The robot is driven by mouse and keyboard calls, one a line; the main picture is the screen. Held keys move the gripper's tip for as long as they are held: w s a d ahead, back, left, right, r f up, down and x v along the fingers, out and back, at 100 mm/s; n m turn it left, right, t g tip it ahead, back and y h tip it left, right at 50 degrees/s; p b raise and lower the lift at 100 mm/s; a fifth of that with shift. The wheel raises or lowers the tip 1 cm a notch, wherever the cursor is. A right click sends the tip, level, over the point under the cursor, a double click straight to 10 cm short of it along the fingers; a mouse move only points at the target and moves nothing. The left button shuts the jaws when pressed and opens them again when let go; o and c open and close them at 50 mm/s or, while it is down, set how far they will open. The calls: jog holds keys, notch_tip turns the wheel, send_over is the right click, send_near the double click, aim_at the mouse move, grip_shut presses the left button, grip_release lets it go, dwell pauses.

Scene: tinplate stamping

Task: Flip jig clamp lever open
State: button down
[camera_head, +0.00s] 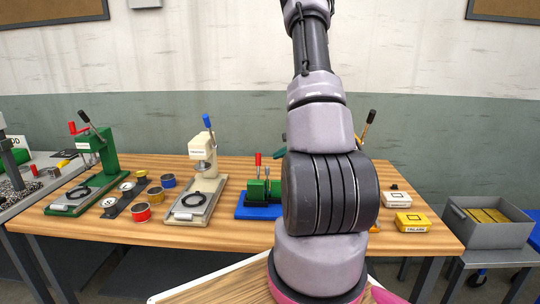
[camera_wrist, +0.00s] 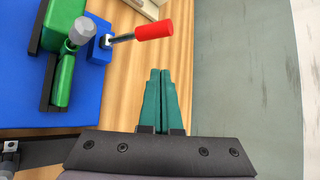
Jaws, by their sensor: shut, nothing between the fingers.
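The jig, with green blocks (camera_head: 262,190) on a blue base (camera_head: 257,212), stands mid-table, partly hidden by my arm. Its red-handled lever (camera_head: 258,159) stands upright in the head view. In the wrist view the red handle (camera_wrist: 154,30) points right from a small blue block beside the green part (camera_wrist: 66,75) and blue base (camera_wrist: 25,95). My gripper (camera_wrist: 160,72) has teal fingers closed together and empty. In the head view my arm hides most of the gripper.
A cream press (camera_head: 205,160) with a blue lever and a green press (camera_head: 105,150) stand to the left, with several tins between them. White and yellow boxes (camera_head: 412,222) lie on the right of the table (camera_head: 240,238). The wall (camera_wrist: 235,70) is behind the table.

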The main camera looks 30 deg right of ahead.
jog(key=shift+s+d+r, duration=0.15)
jog(key=shift+s, duration=0.5)
jog(key=shift+s+d+r, duration=0.1)
jog(key=shift+s+r, duration=0.05)
jog(key=shift+s, duration=0.5)
jog(key=s+a+r+n+g+y, duration=0.2)
jog(key=a+r+n, duration=0.2)
jog(key=a+r, duration=0.6)
jog(key=s+a+r+n+g+y, duration=0.25)
jog(key=a+r+n, duration=0.25)
jog(key=a+r, duration=0.45)
jog(key=s+a+r+n+h, duration=0.2)
jog(key=s+a+r+n, duration=0.1)
jog(key=s, duration=0.5)
jog(key=s+a+r+n+h, duration=0.3)
jog(key=s+a+r+n, duration=0.1)
jog(key=s, duration=0.4)
notch_tip(320, 180, up, 3)
jog(key=shift+s+a+f+n+t+h, duration=0.1)
jog(key=shift+s+a+n+t+h, duration=0.1)
jog(key=shift+s+n+t+h, duration=0.3)
